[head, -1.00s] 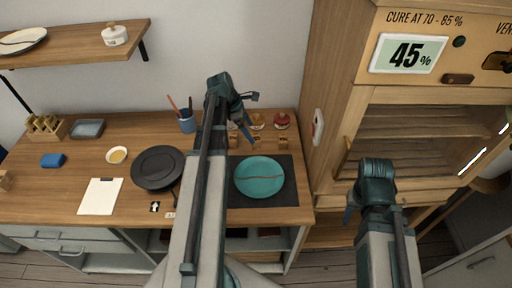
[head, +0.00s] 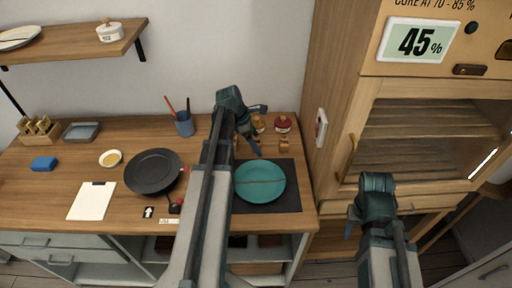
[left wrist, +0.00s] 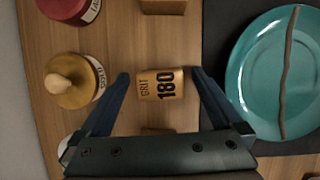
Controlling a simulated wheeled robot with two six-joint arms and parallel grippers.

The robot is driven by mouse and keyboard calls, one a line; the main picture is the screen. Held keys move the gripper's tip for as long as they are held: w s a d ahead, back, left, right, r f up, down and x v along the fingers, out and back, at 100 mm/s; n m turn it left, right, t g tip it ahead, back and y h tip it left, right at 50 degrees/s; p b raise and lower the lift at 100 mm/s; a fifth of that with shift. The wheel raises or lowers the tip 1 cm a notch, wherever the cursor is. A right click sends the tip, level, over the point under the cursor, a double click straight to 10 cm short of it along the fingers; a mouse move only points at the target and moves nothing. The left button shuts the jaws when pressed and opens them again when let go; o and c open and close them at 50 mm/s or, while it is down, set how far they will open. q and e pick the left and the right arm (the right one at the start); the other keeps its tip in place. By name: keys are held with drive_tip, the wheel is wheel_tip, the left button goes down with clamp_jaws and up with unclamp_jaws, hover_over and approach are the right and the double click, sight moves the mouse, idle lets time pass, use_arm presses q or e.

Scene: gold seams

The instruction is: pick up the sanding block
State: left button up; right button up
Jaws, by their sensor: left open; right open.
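A tan sanding block (left wrist: 161,85) printed "GRIT 180" lies on the wooden bench in the left wrist view. My left gripper (left wrist: 160,75) is open, with a blue finger on each side of this block and nothing clamped. In the head view my left gripper (head: 262,129) is over the back of the bench and hides part of the block row. Another small block (head: 284,145) shows right of it; its label is too small to read there. My right gripper (head: 354,218) is open and empty in front of the cabinet, partly hidden by its own wrist.
A teal plate (head: 259,190) with a brown seam lies on a dark mat (head: 293,193). Jars with yellow (left wrist: 72,88) and red (head: 283,123) lids stand near the blocks. The cabinet (head: 335,90) bounds the right.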

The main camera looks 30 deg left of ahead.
sight(256, 140)
use_arm(q)
drive_tip(key=c, duration=1.4)
drive_tip(key=shift+r, duration=0.1)
drive_tip(key=shift+r+p, duration=0.9)
drive_tip(key=shift+p, duration=0.1)
wheel_tip(256, 140, up, 2)
drive_tip(key=shift+r+p, duration=0.15)
drive_tip(key=shift+p, duration=0.95)
drive_tip(key=s+a, duration=0.1)
drive_tip(key=s, duration=0.4)
drive_tip(key=s+a, duration=0.1)
drive_tip(key=s, duration=0.4)
drive_tip(key=s+a, duration=0.1)
drive_tip(key=s, duration=0.4)
drive_tip(key=shift+s+a+r+p, duration=0.3)
drive_tip(key=shift+s+r+p, duration=0.05)
drive_tip(key=shift+r+p, duration=0.05)
